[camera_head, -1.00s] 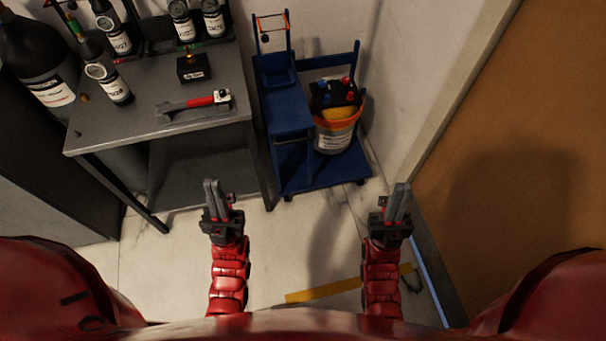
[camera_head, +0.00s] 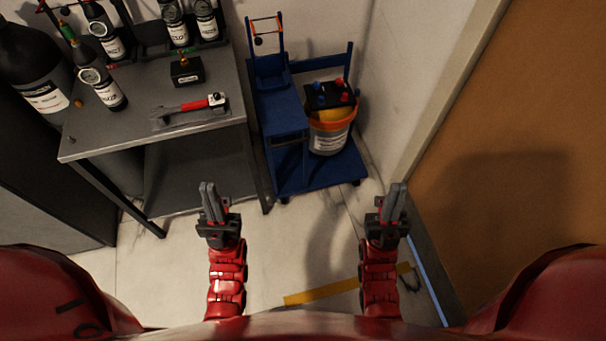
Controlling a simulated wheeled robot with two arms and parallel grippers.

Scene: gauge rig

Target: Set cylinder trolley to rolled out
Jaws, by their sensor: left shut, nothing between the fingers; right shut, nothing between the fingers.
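The blue cylinder trolley (camera_head: 283,122) stands on the floor against the back wall, just right of the grey table. It has a flat base on small wheels, an upright with an orange-red bar at the top, and a rear handle frame. A bucket (camera_head: 329,136) with an orange rim, holding a black item with red and blue knobs, sits on its base. My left gripper (camera_head: 209,188) is shut and empty, in front of the table and short of the trolley. My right gripper (camera_head: 395,190) is shut and empty, right of the trolley's front corner. Neither touches the trolley.
A grey table (camera_head: 190,136) on the left bears a red-handled wrench (camera_head: 195,107), a small black box (camera_head: 186,70) and several bottles. A brown door (camera_head: 520,150) is at the right. The floor (camera_head: 310,235) before the trolley is clear, with a yellow strip (camera_head: 325,291) nearer me.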

